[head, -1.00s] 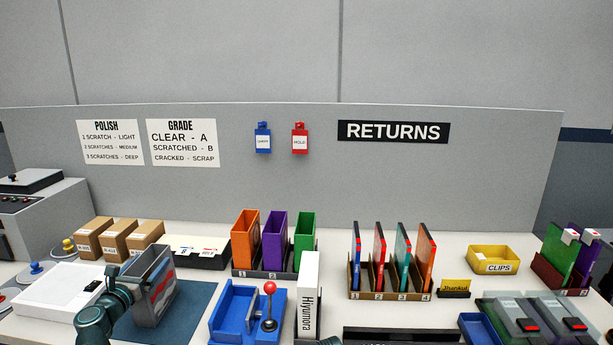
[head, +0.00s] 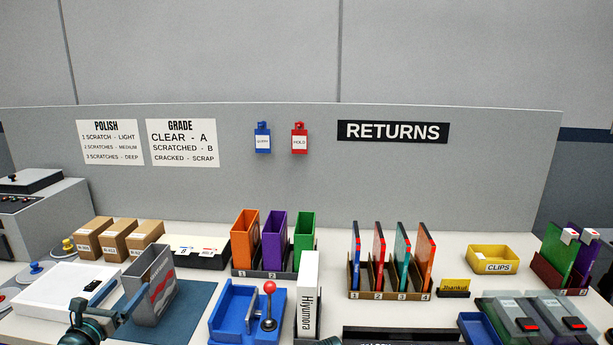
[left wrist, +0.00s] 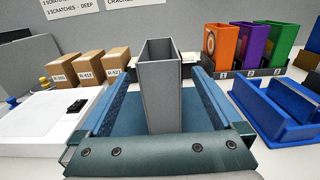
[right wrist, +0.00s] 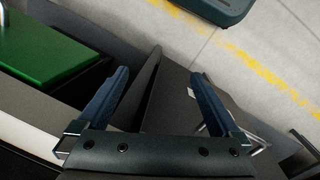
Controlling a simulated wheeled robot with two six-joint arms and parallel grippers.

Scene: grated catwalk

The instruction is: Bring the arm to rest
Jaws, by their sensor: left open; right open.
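My left gripper (head: 112,310) is open at the lower left of the head view. In the left wrist view its spread fingers (left wrist: 158,76) lie to either side of a grey upright bin (left wrist: 160,95), with nothing gripped. My right gripper (right wrist: 160,74) is open and empty in the right wrist view, over the floor and dark edges. Only a small dark bit at the bottom edge of the head view may be my right arm.
A white box (head: 65,287) lies left of the bin, with cardboard boxes (head: 117,238) behind. A blue fixture with a red-knobbed lever (head: 230,310) stands right of the mat. Coloured bins (head: 273,245) and a slotted rack (head: 390,283) stand farther back. Yellow-marked floor (right wrist: 255,65) shows below my right gripper.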

